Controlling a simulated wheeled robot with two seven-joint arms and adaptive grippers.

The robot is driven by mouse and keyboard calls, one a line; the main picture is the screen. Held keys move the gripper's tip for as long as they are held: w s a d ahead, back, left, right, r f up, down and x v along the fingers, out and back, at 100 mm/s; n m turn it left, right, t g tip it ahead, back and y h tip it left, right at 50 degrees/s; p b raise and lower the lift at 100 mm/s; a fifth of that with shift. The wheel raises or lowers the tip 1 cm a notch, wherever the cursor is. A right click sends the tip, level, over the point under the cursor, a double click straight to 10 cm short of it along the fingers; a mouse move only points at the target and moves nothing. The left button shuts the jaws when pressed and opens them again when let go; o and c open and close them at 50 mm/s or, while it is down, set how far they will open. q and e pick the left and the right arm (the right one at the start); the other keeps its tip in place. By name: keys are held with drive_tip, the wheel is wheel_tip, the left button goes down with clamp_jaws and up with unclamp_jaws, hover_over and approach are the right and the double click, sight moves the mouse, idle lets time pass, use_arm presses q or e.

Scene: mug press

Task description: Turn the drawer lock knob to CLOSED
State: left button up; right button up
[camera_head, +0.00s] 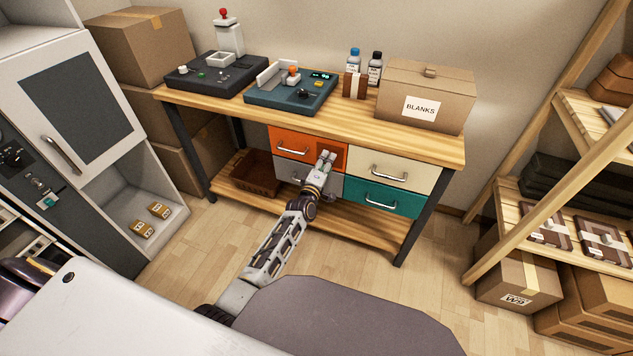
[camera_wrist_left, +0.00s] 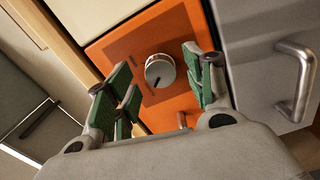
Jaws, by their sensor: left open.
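The lock knob (camera_wrist_left: 159,70) is a round pale-metal dial with a dark pointer mark, on a darker orange panel of the orange drawer (camera_wrist_left: 172,32). The orange drawer (camera_head: 288,141) is at the upper left of the drawer block under the workbench and looks shut. My left gripper (camera_head: 326,157) reaches the right part of this drawer and hides the knob in the head view. In the left wrist view the left gripper (camera_wrist_left: 165,88) is open, its green-padded fingers on either side of the knob with visible gaps. No CLOSED lettering is readable. My right gripper is not in view.
A grey drawer (camera_wrist_left: 260,50) with a bar handle (camera_wrist_left: 296,82) is beside the orange one. Cream (camera_head: 405,170) and teal (camera_head: 385,199) drawers are to the right. The workbench top (camera_head: 345,122) overhangs the drawers. A brown crate (camera_head: 254,172) sits on the lower shelf.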

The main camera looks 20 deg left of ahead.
use_arm(q)
drive_tip(key=s, duration=1.1)
drive_tip(key=shift+a, duration=0.15)
idle(0.3)
idle(0.6)
drive_tip(key=s+d+f+m+g+h, duration=0.1)
drive_tip(key=s+d+f+m+g, duration=0.1)
drive_tip(key=s+f+m+g, duration=0.4)
drive_tip(key=s+d+f+m+g+h, duration=0.1)
drive_tip(key=s+d+f+m+g, duration=0.2)
drive_tip(key=f+m, duration=0.55)
drive_tip(key=s+a+f+m+g, duration=0.1)
drive_tip(key=s+f, duration=0.3)
drive_tip(key=s, duration=0.4)
drive_tip(key=s+a+f+m+g+y+p, duration=0.1)
drive_tip(key=s+f+g, duration=0.2)
drive_tip(key=s+f, duration=0.2)
drive_tip(key=s+a+f+m+g+y, duration=0.1)
drive_tip(key=s+f+g, duration=0.2)
drive_tip(key=s, duration=0.7)
wheel_tip(320, 180, down, 2)
drive_tip(key=shift+s+a+f, duration=0.1)
drive_tip(key=shift+s+a, duration=0.1)
drive_tip(key=shift+s, duration=0.1)
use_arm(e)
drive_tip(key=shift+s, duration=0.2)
